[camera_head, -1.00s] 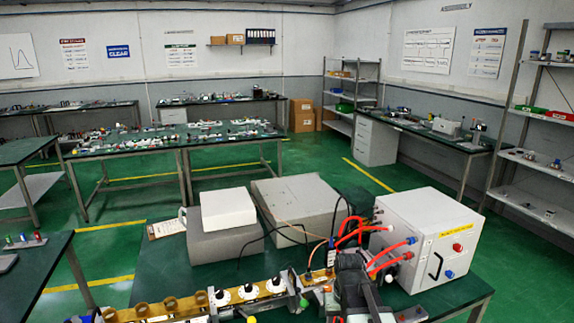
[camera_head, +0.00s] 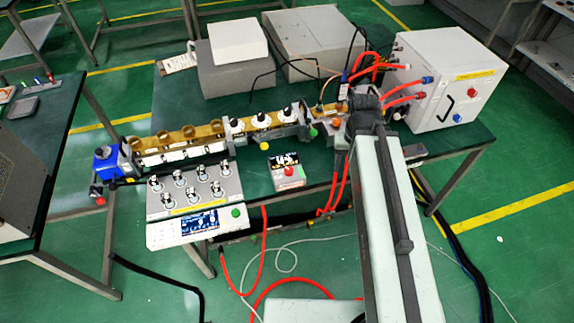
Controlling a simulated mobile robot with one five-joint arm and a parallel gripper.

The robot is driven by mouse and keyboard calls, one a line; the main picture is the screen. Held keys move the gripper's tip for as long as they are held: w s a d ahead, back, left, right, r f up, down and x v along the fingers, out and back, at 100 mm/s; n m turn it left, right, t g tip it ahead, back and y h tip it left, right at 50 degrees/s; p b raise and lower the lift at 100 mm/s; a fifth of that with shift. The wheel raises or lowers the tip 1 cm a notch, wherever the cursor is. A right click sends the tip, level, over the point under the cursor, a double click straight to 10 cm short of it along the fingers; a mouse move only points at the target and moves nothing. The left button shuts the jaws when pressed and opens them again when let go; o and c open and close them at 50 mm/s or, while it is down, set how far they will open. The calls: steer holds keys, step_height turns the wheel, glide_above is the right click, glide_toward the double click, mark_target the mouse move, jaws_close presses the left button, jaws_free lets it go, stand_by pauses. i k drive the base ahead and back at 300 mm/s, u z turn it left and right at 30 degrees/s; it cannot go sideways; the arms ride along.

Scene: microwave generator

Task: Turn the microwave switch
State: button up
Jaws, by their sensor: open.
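A control box (camera_head: 205,222) at the lower left of the bench has a lit screen (camera_head: 199,222), a green button (camera_head: 236,212) and several round knobs (camera_head: 187,187). Behind it runs a brass-coloured waveguide line (camera_head: 180,142) with white dials (camera_head: 262,118) and a blue unit (camera_head: 110,162) at its left end. A small box with a display and a red knob (camera_head: 288,171) sits right of the control box. Which control is the microwave switch is not clear. My arm (camera_head: 385,200) rises at the right toward the bench. Its dark far end (camera_head: 366,104) shows, but no gripper fingers can be made out.
A white cabinet (camera_head: 435,80) with red hoses stands at the bench's right end. Grey and white boxes (camera_head: 232,62) stand at the back. Red hoses (camera_head: 262,250) and cables lie below the front edge. Another green table (camera_head: 58,120) is at the left.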

mark_target(288, 170)
steer(key=u, duration=3.95)
steer(key=k, duration=1.5)
steer(key=u, duration=0.1)
